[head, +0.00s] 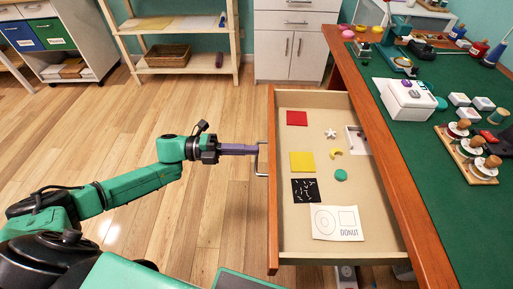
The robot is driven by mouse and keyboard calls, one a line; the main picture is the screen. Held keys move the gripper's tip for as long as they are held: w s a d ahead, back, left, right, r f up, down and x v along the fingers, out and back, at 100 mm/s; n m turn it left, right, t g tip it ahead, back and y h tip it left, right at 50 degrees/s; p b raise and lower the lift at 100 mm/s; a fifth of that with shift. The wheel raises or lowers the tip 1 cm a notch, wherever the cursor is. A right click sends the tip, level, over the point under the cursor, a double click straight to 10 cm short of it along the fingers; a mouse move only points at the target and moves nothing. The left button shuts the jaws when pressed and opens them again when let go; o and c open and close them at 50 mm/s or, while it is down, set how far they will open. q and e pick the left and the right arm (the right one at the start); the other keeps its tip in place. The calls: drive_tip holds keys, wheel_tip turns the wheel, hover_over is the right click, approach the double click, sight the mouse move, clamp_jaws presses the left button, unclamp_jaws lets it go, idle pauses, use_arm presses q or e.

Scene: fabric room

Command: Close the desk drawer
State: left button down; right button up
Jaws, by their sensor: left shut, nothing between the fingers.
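The desk drawer (272,222) is pulled well out to the left from the wooden desk (385,150). Its orange-brown front panel faces left and carries a metal handle (261,160). My left gripper (252,150) is shut, with its purple fingers pointing right at the upper part of the handle. The fingertips are at or very near the handle; I cannot tell whether they touch it. Inside the drawer lie red, yellow and black patterned squares, a white star shape, a yellow curved piece, a green disc and a white donut sheet. My right gripper is not in view.
The desk has a green top holding a white box (408,98), thread spools on a wooden board (463,158) and other sewing items. A white cabinet (292,42) and a shelf with a basket (167,55) stand behind. The wooden floor left of the drawer is clear.

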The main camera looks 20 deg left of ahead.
use_arm(q)
drive_tip(key=shift+x, duration=1.05)
drive_tip(key=shift+d, duration=0.1)
